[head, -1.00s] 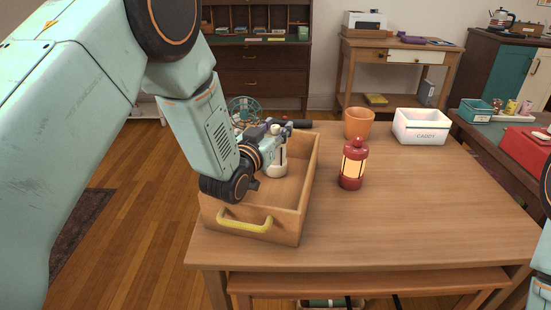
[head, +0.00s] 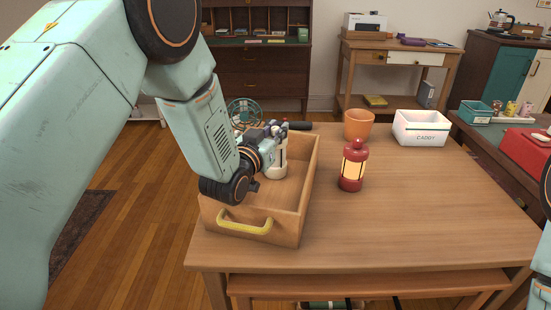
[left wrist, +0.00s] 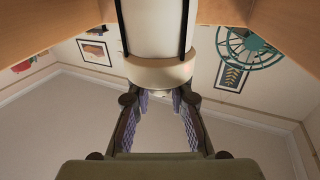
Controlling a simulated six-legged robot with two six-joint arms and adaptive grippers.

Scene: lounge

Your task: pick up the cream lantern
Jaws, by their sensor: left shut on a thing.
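The cream lantern (head: 277,168) stands upright inside the wooden tray (head: 307,190), towards its far end. The fingers and wrist hide part of the lantern in the head view. My right gripper is out of view.
A red lantern (head: 353,167) stands right of the tray. Behind it are a terracotta pot (head: 358,124) and a white caddy (head: 421,128). A green fan (head: 243,112) and a dark-handled object (head: 299,126) are beyond the tray. The table's front right is clear.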

